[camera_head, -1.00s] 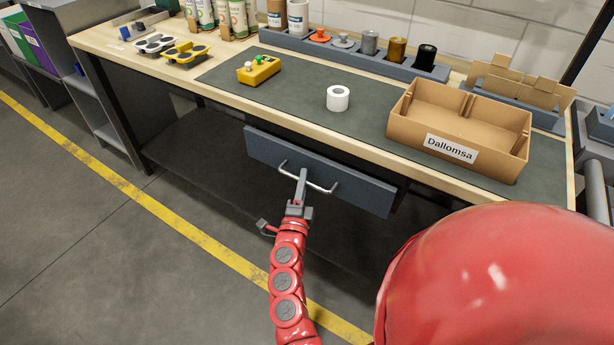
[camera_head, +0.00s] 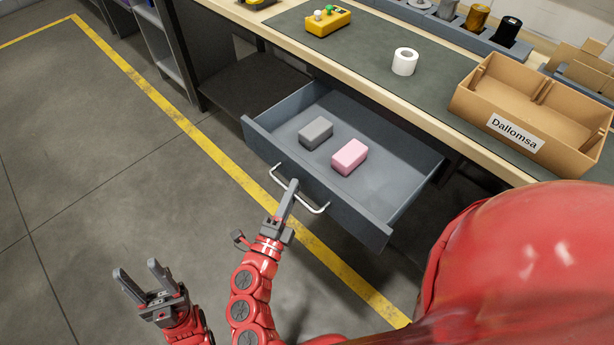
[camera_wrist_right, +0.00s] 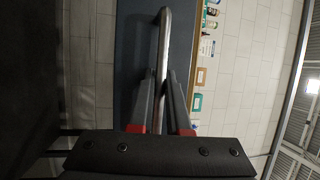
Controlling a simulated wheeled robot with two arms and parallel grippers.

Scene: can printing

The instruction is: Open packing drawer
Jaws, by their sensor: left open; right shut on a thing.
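The blue-grey packing drawer (camera_head: 382,197) stands pulled out from under the workbench. A grey block (camera_head: 316,132) and a pink block (camera_head: 349,156) lie inside it. Its silver bar handle (camera_head: 318,209) runs along the front panel. My right gripper (camera_head: 291,187) is shut on the handle near its middle. In the right wrist view the handle (camera_wrist_right: 162,45) passes between the two fingers (camera_wrist_right: 162,95). My left gripper (camera_head: 141,276) is open and empty, over the floor at the lower left, apart from the drawer.
On the bench mat (camera_head: 440,92) are a yellow button box (camera_head: 328,22), a white roll (camera_head: 405,61) and a cardboard box labelled Dallomsa (camera_head: 480,92). A yellow floor line (camera_head: 150,105) crosses the clear floor at left.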

